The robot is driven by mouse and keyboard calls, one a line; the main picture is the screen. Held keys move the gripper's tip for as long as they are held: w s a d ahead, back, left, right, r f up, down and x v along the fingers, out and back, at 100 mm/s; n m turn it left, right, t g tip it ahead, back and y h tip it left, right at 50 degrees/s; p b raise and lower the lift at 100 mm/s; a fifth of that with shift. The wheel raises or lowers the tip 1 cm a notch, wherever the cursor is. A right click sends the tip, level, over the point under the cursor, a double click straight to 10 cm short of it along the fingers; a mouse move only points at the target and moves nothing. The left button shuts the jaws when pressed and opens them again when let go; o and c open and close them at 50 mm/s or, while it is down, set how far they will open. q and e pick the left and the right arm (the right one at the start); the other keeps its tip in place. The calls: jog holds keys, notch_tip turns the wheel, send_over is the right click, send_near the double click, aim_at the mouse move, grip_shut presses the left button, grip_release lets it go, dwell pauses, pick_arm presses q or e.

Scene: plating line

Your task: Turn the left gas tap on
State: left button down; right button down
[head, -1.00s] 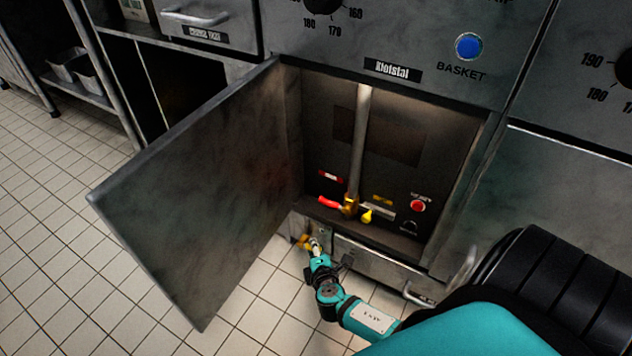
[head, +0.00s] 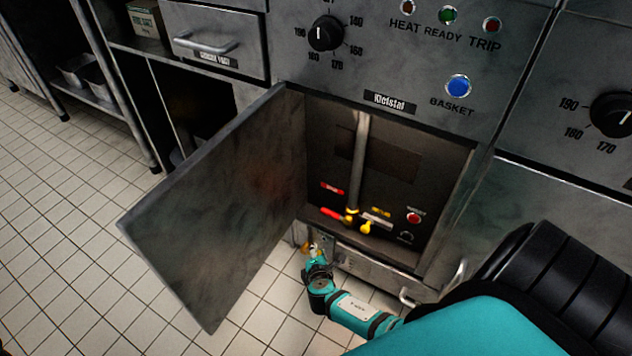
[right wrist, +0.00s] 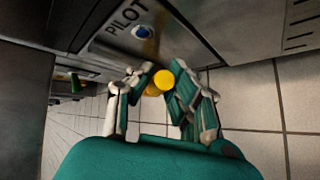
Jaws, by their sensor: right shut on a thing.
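A yellow tap handle (head: 306,246) sits low at the left front corner of the open fryer cabinet; it looks round in the right wrist view (right wrist: 158,82). My right gripper (head: 315,252) reaches down to it from the lower right. In the right wrist view, the fingers of my right gripper (right wrist: 154,88) are closed around the yellow handle. The tap's body is mostly hidden, so I cannot tell its turn. Inside the cabinet, a red lever (head: 332,213) and a yellow lever (head: 367,227) stand at the foot of a vertical pipe (head: 358,165). My left gripper is out of view.
The cabinet door (head: 215,205) stands wide open to the left of my right gripper. Tiled floor is clear at the left.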

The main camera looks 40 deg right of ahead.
jog(key=c, duration=1.2)
grip_release()
jog(key=shift+w+r, duration=0.25)
jog(key=shift+r, duration=0.1)
jog(key=shift+s+f, duration=0.1)
jog(key=shift+f, duration=0.05)
jog(key=v, duration=1.2)
jog(key=shift+f, duration=0.1)
jog(key=shift+c, duration=0.6)
